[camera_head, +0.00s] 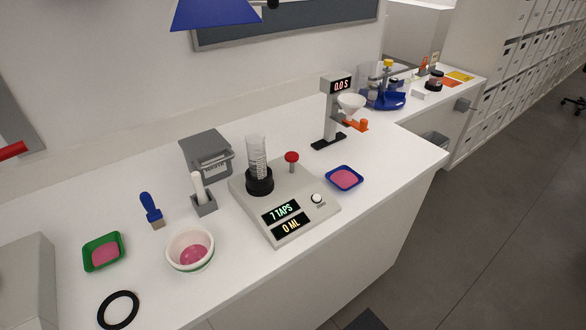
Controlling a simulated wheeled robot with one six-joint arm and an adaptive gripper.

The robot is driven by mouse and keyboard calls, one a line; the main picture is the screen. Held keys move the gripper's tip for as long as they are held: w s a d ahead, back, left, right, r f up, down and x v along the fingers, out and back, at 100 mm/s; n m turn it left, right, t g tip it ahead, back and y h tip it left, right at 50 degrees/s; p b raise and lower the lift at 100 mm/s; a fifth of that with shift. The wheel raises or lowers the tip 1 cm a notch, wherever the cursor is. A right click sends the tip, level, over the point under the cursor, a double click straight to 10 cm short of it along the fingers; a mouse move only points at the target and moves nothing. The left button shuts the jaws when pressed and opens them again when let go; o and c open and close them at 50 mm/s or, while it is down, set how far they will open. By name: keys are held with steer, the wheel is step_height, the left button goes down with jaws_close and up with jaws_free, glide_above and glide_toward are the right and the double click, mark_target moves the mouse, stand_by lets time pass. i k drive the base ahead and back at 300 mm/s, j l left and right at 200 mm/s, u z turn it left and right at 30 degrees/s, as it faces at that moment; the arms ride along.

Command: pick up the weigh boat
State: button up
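Two small shallow trays that look like weigh boats stand on the white counter, each with pink powder in it. The blue one (345,190) is right of the grey tapping device (284,232), near the counter's front edge. The green one (87,262) is at the far left. I cannot tell from the picture which one the task means. My gripper is not in view.
A white bowl (170,255) with pink powder, a blue-handled brush (150,207), a pestle in a grey holder (204,207) and a black ring (105,303) share the counter. The device bears a clear cylinder (256,155). A funnel stand (329,115) stands behind the blue boat.

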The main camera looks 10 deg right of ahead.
mark_target(345, 178)
steer(key=i+l+z, duration=0.7)
steer(key=z, duration=0.2)
steer(key=l, duration=0.1)
